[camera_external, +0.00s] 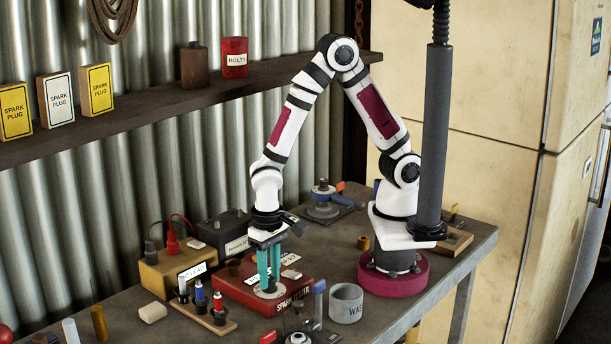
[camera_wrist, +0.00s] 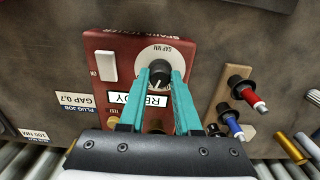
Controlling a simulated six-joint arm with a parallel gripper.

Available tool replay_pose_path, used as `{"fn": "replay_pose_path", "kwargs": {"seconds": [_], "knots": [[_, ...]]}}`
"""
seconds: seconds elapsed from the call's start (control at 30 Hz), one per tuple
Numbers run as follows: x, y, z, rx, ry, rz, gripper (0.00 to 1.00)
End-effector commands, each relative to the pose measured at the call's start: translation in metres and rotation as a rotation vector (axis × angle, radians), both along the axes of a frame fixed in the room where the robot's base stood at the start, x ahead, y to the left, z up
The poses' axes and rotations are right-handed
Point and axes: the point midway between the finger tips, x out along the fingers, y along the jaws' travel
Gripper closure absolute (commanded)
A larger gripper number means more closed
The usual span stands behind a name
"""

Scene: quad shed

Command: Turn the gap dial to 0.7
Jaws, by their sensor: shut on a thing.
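The red spark tester box (camera_external: 300,292) stands on the bench, and its top also shows in the wrist view (camera_wrist: 120,45). The gap dial (camera_wrist: 158,78) is a dark knob on a pale round scale marked GAP MM. A white pointer mark on the knob faces toward the lower edge of the wrist view; the scale numbers are too small to read. My gripper (camera_wrist: 160,80) points down with its teal fingers shut on the dial, one on each side. In the external view my gripper (camera_external: 269,285) hides the knob.
A PLUG JOB card reading GAP 0.7 (camera_wrist: 75,99) lies beside the tester. A wooden rack (camera_external: 215,326) with spark plugs stands close by. A grey WASTE cup (camera_external: 346,303) and a blue-handled tool (camera_external: 319,300) stand near the tester. The wall shelf (camera_external: 150,106) is above.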

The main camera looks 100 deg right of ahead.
Motion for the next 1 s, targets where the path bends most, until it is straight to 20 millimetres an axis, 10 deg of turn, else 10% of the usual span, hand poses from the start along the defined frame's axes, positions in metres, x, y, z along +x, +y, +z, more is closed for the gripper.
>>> {"fn": "replay_pose_path", "kwargs": {"seconds": [0.07, 0.1, 0.27, 0.63, 1.0], "knots": [[0.0, 0.0, 0.001, 0.0, -0.001, 0.0, 1.0], [0.001, 0.0, 0.001, 0.0, -0.001, 0.0, 0.64], [0.0, 0.0, 0.0, 0.0, -0.001, 0.0, 0.38], [0.001, 0.0, 0.011, 0.001, -0.004, 0.0, 0.38], [0.002, 0.0, 0.121, 0.002, -0.009, 0.0, 0.38]]}}
